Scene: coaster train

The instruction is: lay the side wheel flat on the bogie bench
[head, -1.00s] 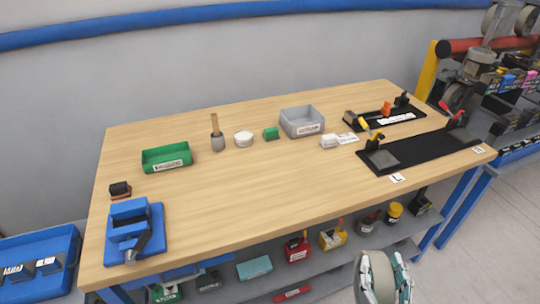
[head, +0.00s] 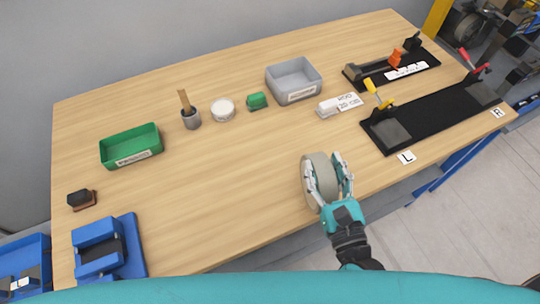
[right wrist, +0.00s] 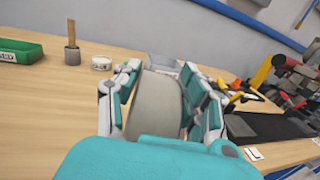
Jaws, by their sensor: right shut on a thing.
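The side wheel (head: 318,178) is a grey-beige disc standing on edge in my right gripper (head: 334,178), over the front part of the wooden bench (head: 230,180). My right gripper is shut on it, with fingers on both faces. I cannot tell whether its lower edge touches the bench top. In the right wrist view the wheel (right wrist: 156,103) fills the space between the teal finger pads, its rim toward the camera. My left gripper is not in view.
Black fixtures (head: 435,112) with clamps stand at the right. A grey bin (head: 294,82), green tray (head: 130,147), white tub (head: 223,110), brush pot (head: 190,118) and green block (head: 257,101) stand toward the back. A blue vise (head: 105,250) is front left. The middle is clear.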

